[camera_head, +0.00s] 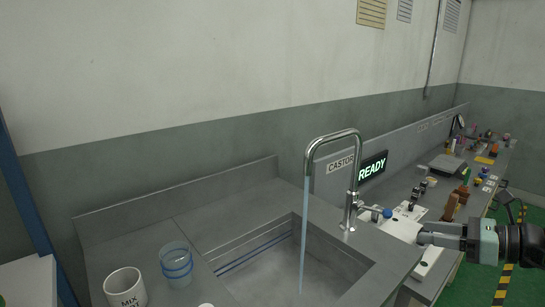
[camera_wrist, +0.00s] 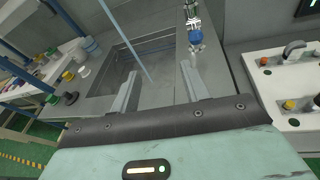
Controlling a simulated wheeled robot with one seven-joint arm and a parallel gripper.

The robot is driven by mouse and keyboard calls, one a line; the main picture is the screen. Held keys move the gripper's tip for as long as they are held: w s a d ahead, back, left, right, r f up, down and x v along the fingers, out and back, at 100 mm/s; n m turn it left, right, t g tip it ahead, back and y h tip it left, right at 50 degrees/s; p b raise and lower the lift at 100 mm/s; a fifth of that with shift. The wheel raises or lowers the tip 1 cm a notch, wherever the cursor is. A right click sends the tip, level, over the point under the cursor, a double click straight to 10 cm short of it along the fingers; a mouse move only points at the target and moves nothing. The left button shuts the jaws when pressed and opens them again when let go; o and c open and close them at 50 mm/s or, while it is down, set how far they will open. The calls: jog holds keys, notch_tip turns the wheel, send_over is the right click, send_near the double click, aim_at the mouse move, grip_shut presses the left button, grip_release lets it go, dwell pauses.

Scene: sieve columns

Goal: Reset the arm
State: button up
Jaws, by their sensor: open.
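My gripper (camera_head: 424,237) is in at the right of the head view, at the end of my arm, pointing left toward the faucet. In the wrist view my gripper (camera_wrist: 160,75) has its two fingers spread wide with nothing between them. The chrome faucet (camera_head: 350,190) stands at the sink's right edge, and a blue stream of water (camera_head: 303,240) runs from its spout. The faucet's blue-tipped lever (camera_head: 387,213) is just left of my gripper. In the wrist view the blue knob (camera_wrist: 195,37) lies beyond the right fingertip, apart from it.
A steel sink (camera_head: 270,262) fills the counter's middle. A white MIX mug (camera_head: 125,289) and blue-banded clear cups (camera_head: 176,264) stand left of it. A lit READY sign (camera_head: 372,168) and a cluttered bench (camera_head: 445,165) lie to the right. A white control panel (camera_wrist: 292,88) is close on the right.

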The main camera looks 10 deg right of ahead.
jog(key=s+a+r+n+g+y, duration=0.15)
jog(key=s+a+n+g, duration=0.25)
jog(key=a+n+g, duration=0.6)
jog(key=s+a+r+n+g+h+p, duration=0.1)
jog(key=s+a+n+h, duration=1)
jog(key=n, duration=1.3)
jog(key=s+a+p, duration=0.1)
jog(key=s+a, duration=0.2)
jog(key=s, duration=0.1)
jog(key=shift+s+a+r+n+g+p, duration=0.15)
jog(key=shift+s+r+n+g+p, duration=0.15)
jog(key=shift+s+n, duration=0.1)
jog(key=o, duration=0.3)
jog(key=shift+a+r+n+h, duration=0.1)
jog(key=shift+a+n+h, duration=0.15)
jog(key=shift+n, duration=0.25)
jog(key=o, duration=0.4)
jog(key=shift+n, duration=0.3)
jog(key=shift+c, duration=0.2)
